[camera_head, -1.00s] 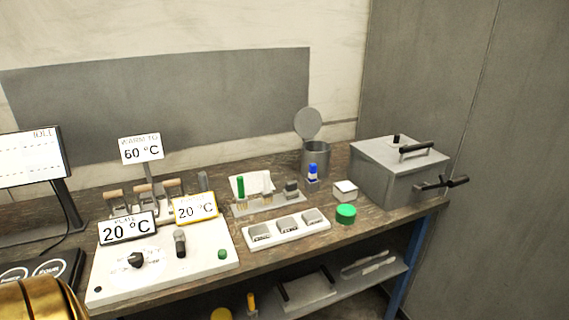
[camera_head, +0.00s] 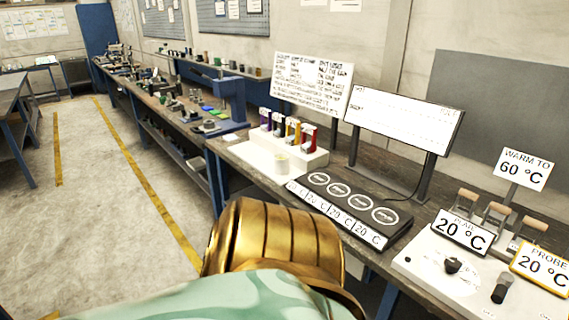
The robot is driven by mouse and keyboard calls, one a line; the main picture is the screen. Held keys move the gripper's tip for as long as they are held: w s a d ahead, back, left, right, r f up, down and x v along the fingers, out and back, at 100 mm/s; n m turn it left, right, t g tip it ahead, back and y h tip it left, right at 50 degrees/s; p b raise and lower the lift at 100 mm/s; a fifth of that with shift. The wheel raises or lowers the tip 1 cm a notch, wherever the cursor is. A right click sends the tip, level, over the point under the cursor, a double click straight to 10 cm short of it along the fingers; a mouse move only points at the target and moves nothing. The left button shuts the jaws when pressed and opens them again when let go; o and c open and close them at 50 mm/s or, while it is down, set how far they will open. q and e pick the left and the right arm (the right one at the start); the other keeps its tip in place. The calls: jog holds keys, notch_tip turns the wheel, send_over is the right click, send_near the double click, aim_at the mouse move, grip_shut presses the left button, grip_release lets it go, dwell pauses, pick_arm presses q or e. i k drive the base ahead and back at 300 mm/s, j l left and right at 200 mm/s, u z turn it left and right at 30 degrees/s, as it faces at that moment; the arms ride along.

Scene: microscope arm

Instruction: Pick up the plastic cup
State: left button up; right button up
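A small pale, whitish cup (camera_head: 281,164), which looks like the plastic cup, stands upright on a white base in front of a row of coloured dispensers on the bench. It is small in the picture, so its material is hard to tell. Neither of my grippers is in view, and nothing is seen touching the cup. A gold and green part of my own body fills the bottom middle and hides some of the floor and bench front.
The dispensers (camera_head: 290,129) stand just behind the cup. A black panel with several round pads (camera_head: 346,198) lies to its right. Two white boards (camera_head: 403,120) stand behind. A plate control box (camera_head: 455,265) is at the right. Open floor (camera_head: 100,230) lies left.

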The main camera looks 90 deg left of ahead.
aim_at(281, 164)
jog(key=u, duration=2.85)
jog(key=i+j+z, duration=0.25)
jog(key=i+j, duration=0.2)
jog(key=i+j+z, duration=0.2)
jog(key=i+j, duration=0.35)
jog(key=i+j+z, duration=0.25)
jog(key=i+j, duration=0.2)
jog(key=j, duration=0.2)
